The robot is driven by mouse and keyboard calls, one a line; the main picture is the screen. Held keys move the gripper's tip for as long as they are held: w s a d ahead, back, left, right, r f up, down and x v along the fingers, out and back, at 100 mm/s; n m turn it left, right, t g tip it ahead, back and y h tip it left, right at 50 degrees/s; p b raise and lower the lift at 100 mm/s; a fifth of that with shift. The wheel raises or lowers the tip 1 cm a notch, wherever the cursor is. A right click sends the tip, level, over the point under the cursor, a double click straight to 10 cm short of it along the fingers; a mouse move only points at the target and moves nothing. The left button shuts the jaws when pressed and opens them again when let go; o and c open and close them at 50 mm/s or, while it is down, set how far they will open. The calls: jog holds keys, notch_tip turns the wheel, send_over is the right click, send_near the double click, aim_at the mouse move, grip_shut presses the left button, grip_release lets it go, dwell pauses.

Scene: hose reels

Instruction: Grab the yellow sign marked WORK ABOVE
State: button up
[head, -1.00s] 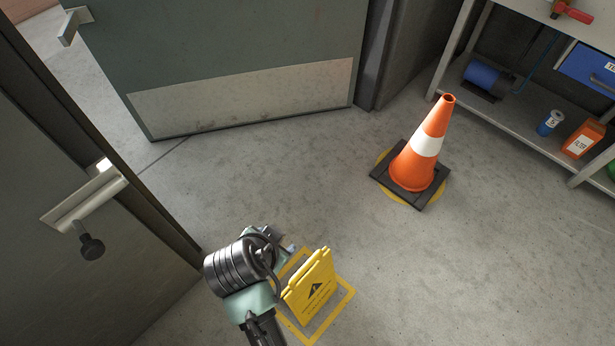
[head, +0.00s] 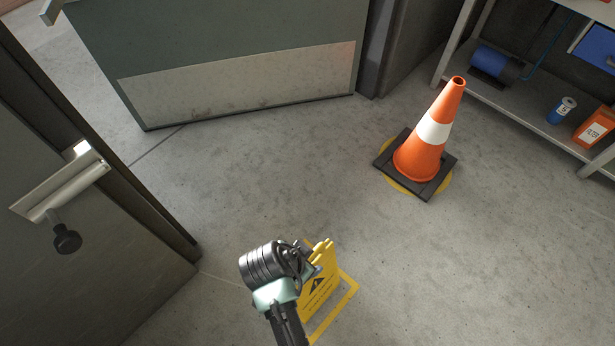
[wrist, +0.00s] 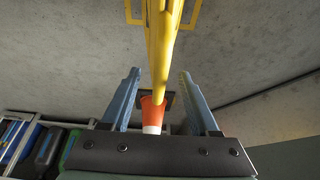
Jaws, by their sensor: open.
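The yellow sign (head: 319,290) stands upright on the floor inside a yellow outlined square, low in the head view. A black triangle and small text show on its face, but I cannot read the words. My gripper (head: 318,268) is at the upper part of the sign and hides some of it. In the wrist view the sign (wrist: 160,50) shows edge-on and reaches down between the two blue-grey fingers of my gripper (wrist: 159,92). The fingers are open, with a visible gap on each side of the sign.
An orange and white cone (head: 427,140) on a black base stands behind to the right. A grey door (head: 235,70) is at the back, another door with a lever handle (head: 62,185) at the left. A shelf (head: 540,115) stands at right. Floor between is clear.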

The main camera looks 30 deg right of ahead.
jog(key=b+x, duration=0.2)
jog(key=x, duration=0.2)
grip_shut()
dwell(1.4)
